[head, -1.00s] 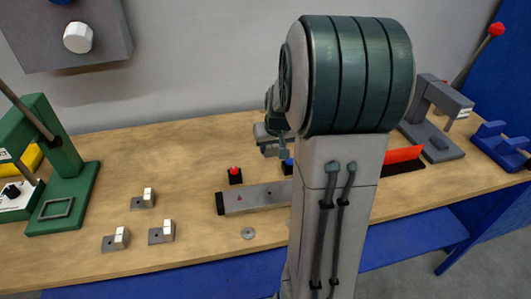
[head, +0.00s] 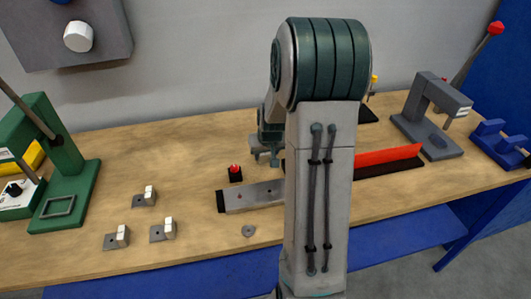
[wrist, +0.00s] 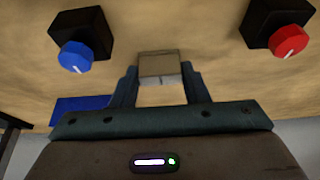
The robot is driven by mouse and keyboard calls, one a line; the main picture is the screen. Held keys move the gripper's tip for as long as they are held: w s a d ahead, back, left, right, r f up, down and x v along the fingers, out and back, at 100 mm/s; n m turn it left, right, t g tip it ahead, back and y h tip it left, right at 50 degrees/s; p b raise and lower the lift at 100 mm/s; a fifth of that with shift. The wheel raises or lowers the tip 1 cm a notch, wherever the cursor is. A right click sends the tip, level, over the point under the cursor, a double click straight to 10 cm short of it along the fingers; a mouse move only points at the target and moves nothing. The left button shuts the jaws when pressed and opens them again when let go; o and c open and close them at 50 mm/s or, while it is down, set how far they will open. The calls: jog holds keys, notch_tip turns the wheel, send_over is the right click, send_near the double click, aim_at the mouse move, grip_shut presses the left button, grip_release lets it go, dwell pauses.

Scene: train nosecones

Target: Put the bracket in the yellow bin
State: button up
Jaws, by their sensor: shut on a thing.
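My gripper (wrist: 160,88) is shut on a small pale, squarish piece (wrist: 158,64), which looks like a bracket. In the head view my gripper (head: 264,154) is partly hidden behind my arm, over the middle of the bench, and the held piece cannot be made out there. Three similar brackets, grey plates with white upright blocks, stand on the bench at left: one at the back (head: 139,201), one at front left (head: 111,241) and one at front right (head: 157,234). A yellow thing (head: 30,157), perhaps the yellow bin, shows partly behind the green press.
The green press (head: 62,170) stands at left. A red knob (head: 235,169) is near a grey bar (head: 250,197); a blue knob (wrist: 76,56) shows in the wrist view. A red strip (head: 388,155), a grey press (head: 430,120) and a blue fixture (head: 500,145) are at right.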

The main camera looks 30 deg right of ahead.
jog(key=o, duration=1)
